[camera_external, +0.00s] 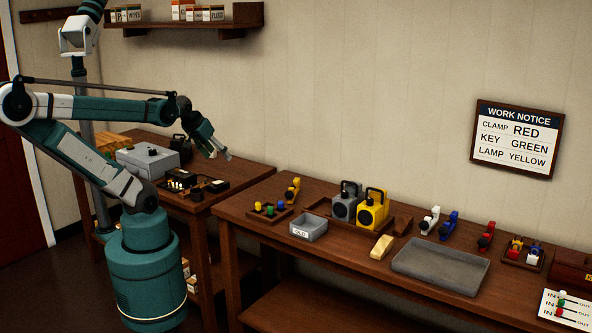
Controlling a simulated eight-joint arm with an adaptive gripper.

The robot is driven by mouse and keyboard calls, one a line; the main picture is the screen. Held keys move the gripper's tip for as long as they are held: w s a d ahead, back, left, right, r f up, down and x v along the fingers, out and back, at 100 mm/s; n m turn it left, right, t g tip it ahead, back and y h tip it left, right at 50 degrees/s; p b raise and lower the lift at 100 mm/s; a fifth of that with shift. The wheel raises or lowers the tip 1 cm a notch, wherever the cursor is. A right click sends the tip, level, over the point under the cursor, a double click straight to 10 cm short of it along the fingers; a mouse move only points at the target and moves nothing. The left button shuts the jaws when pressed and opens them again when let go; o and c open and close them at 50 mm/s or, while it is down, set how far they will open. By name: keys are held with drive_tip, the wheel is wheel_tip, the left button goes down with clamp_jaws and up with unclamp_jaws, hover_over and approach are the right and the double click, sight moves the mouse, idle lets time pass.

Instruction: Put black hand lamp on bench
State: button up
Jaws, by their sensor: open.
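A black hand lamp (182,147) with a handle on top stands on the side table (234,174) at the left, behind a grey box. It is dark and partly hidden, so its details are hard to see. My gripper (220,155) is open and empty, pointing down above the right part of the side table, to the right of the lamp and apart from it. The bench (268,225) is the long wooden table in the middle and right. A grey hand lamp (346,202) and a yellow hand lamp (373,210) stand in a wooden tray on it.
A grey box (147,160) and a dark rack (188,184) share the side table. The bench holds a small grey bin (308,228), a yellow block (382,246), an empty grey tray (440,266) and several coloured clamps. A wall notice (515,138) reads "LAMP YELLOW".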

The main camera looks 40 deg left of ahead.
drive_tip(key=shift+r, duration=2.5)
drive_tip(key=w+a+n+t, duration=0.1)
drive_tip(key=w+a+n, duration=0.5)
drive_tip(key=w+n, duration=0.25)
drive_tip(key=n+t+y, duration=0.4)
drive_tip(key=n+y, duration=0.1)
drive_tip(key=n, duration=2.7)
hover_over(175, 141)
drive_tip(key=s, duration=0.2)
drive_tip(key=f, duration=1.3)
drive_tip(key=shift+s+d+f, duration=0.1)
drive_tip(key=shift+s+d, duration=0.05)
drive_tip(key=shift+d, duration=0.05)
drive_tip(key=shift+f, duration=0.65)
drive_tip(key=shift+x, duration=1.25)
